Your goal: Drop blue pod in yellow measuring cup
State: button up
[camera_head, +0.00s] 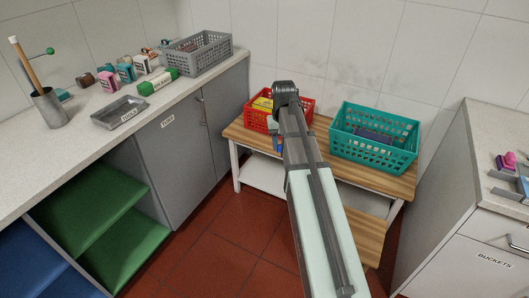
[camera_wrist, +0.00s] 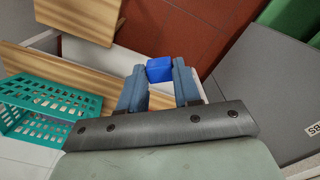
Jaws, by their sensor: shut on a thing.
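The blue pod (camera_wrist: 159,70) sits between the two fingertips of my gripper (camera_wrist: 158,82) in the wrist view. My gripper is shut on it and holds it in the air. In the head view a small blue patch (camera_head: 278,143) shows just below the gripper, by the front right of a red basket (camera_head: 297,108). A yellow thing (camera_head: 262,103) shows inside the red basket, partly hidden by its wall and my arm. I cannot tell whether it is the measuring cup. No other yellow cup is visible.
The red basket and a teal basket (camera_head: 402,153) stand on a wooden bench (camera_head: 340,169). The teal basket holds a dark item. The left counter (camera_head: 85,135) carries boxes, a grey basket, a metal tray and a metal tumbler. A right counter (camera_head: 485,135) stands beyond the bench.

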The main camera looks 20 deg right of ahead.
jog(key=s+d+r+m, duration=0.2)
jog(key=d, duration=1.1)
jog(key=s+d+r+m, duration=0.2)
jog(key=d, duration=1.2)
jog(key=s+d+r+m, duration=0.2)
jog(key=d, duration=1.1)
jog(key=s+d+r+m, duration=0.2)
jog(key=s+d, duration=0.7)
jog(key=d, duration=0.3)
jog(key=s+d+r+m, duration=0.2)
jog(key=s+d, duration=0.7)
jog(key=d, duration=0.2)
jog(key=s+d+r+m, duration=0.25)
jog(key=s+d, duration=0.45)
jog(key=s, duration=0.8)
jog(key=s+d+r+m, duration=0.25)
jog(key=s+d, duration=0.45)
jog(key=s, duration=0.7)
jog(key=s+d+r+m, duration=0.1)
jog(key=s+d+r, duration=0.2)
jog(key=s+d, duration=0.85)
jog(key=shift+s+a+f, duration=0.5)
jog(key=shift+a+f, duration=0.15)
jog(key=shift+f, duration=0.75)
jog(key=shift+s+a+f, duration=0.45)
jog(key=shift+a+f, duration=0.15)
jog(key=shift+f, duration=0.75)
jog(key=shift+s+a+f, duration=0.5)
jog(key=shift+a+f, duration=0.15)
jog(key=shift+f, duration=0.75)
